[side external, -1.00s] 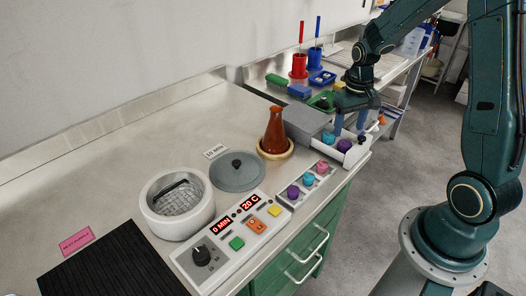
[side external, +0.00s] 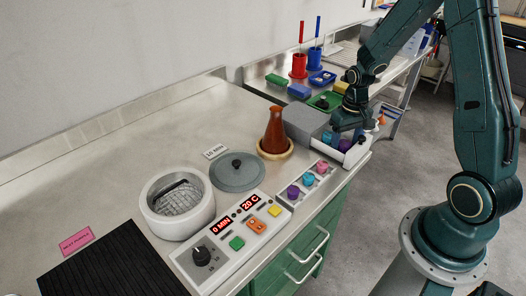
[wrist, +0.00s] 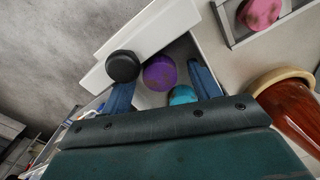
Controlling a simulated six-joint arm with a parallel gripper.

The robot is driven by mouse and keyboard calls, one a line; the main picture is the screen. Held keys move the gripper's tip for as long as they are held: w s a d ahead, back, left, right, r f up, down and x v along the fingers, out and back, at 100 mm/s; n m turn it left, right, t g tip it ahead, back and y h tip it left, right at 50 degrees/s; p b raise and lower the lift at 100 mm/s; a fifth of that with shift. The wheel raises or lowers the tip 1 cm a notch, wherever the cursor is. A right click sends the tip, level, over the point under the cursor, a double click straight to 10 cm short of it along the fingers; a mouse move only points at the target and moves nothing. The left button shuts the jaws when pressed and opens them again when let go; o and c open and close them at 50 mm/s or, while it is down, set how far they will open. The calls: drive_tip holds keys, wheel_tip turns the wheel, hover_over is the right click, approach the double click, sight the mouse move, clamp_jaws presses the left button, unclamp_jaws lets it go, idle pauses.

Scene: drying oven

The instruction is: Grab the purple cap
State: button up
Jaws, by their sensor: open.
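A purple cap (side external: 345,145) sits in the open white drawer (side external: 353,158), beside a teal cap (side external: 327,138). In the wrist view the purple cap (wrist: 160,72) lies between the two blue fingers, with a gap on each side. The teal cap (wrist: 183,95) is partly hidden by my gripper's body. My gripper (side external: 347,136) is open and points down over the drawer, its fingers low around the purple cap. Another purple cap (side external: 293,191) stands in a small tray (side external: 325,186) in front of the drawer unit.
The drawer has a black knob (wrist: 122,66), close to the left finger in the wrist view. The small tray also holds a blue cap (side external: 309,179) and a pink cap (side external: 322,166). A brown flask (side external: 274,132) stands nearby. A grey box (side external: 306,122) is behind the drawer.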

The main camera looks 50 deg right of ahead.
sight(345, 143)
idle(0.5)
drive_tip(key=c, duration=1.1)
drive_tip(key=shift+o, duration=0.2)
wheel_tip(345, 143, up, 20)
idle(0.5)
